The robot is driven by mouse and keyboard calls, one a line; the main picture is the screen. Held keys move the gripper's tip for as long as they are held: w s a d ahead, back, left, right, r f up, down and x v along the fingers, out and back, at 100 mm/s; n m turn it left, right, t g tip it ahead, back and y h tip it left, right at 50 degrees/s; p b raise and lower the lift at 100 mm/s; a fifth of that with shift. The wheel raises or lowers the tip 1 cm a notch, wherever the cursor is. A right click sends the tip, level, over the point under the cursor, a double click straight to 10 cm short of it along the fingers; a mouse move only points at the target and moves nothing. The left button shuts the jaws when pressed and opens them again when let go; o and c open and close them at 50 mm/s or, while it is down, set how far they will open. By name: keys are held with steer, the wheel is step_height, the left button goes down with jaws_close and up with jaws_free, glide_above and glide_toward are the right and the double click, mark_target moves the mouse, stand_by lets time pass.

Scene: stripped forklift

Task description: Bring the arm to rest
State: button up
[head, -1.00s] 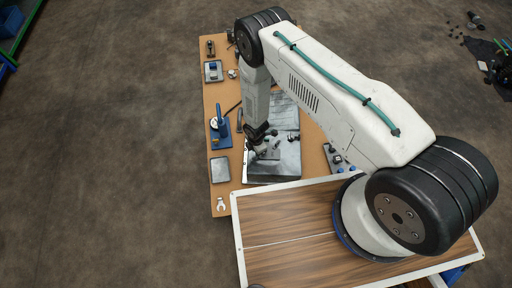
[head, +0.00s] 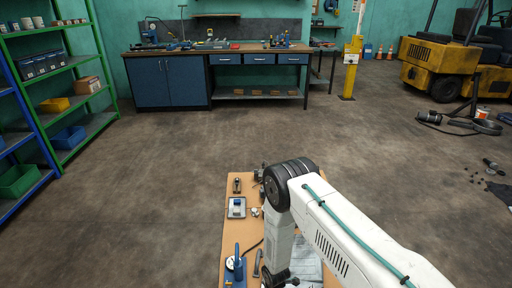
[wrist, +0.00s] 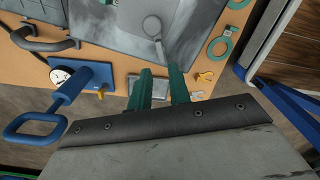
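My gripper (wrist: 160,80) shows in the wrist view as two teal fingers with a clear gap between them and nothing held. It hangs above the tan bench top (wrist: 120,68), near the edge of a grey metal tray (wrist: 195,30). In the head view my white arm reaches forward from the lower right and bends down over the bench. The fingers are cut off there by the bottom edge.
A blue tool with a dial (wrist: 85,78) stands left of my fingers. In the head view, shelving (head: 60,90), a blue workbench (head: 165,82) and a yellow forklift (head: 445,65) stand beyond open floor.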

steer(key=s+d+r+m+g+h, duration=0.1)
steer(key=s+d+r+m+g, duration=0.25)
steer(key=s+m, duration=0.2)
steer(key=s+d+r+m, duration=0.15)
steer(key=r+m, duration=0.25)
steer(key=r, duration=1.1)
steer(key=d+r+m+g, duration=0.1)
steer(key=d+r+m, duration=0.2)
steer(key=r, duration=1.1)
steer(key=d+r+m, duration=0.2)
steer(key=r+m, duration=0.2)
steer(key=r, duration=1.1)
steer(key=s+d+r+m+t, duration=0.2)
steer(key=s+r, duration=0.6)
steer(key=r, duration=0.4)
steer(key=s+d+r+m+t+y, duration=0.1)
steer(key=s+d+r+m+t, duration=0.2)
steer(key=s+r, duration=0.6)
steer(key=shift+s+d+r+m+t, duration=0.25)
steer(key=shift+d+r+m+t, duration=0.15)
steer(key=shift+d+r, duration=1.15)
steer(key=shift+a+r, duration=0.2)
